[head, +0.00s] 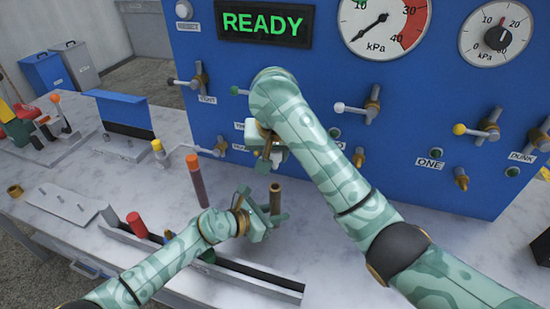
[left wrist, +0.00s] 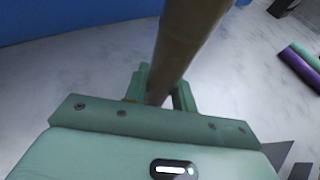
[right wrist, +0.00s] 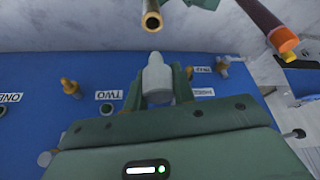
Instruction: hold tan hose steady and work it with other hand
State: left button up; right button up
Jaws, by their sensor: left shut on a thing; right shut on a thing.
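The tan hose (head: 275,198) stands roughly upright above the bench, its open end upward. My left gripper (head: 264,214) is shut around it below that end; the left wrist view shows the hose (left wrist: 186,45) between the fingers. My right gripper (head: 270,152) is up by the blue panel, shut on a pale grey plug-like piece (right wrist: 157,82) with a narrower tip. In the right wrist view the hollow brass-rimmed end of the tan hose (right wrist: 152,22) is beyond the grey tip, with a gap between them.
The blue panel (head: 400,120) with levers, gauges and brass ports stands behind. An orange-ended hose (head: 196,180) stands left of the tan one. A red-ended hose (head: 137,225) is at the dark trough (head: 250,280). A grey bracket (head: 65,205) lies on the marble bench at left.

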jog(key=shift+r, duration=0.2)
pick_arm(q)
jog(key=o, duration=1.1)
jog(key=shift+a, duration=0.1)
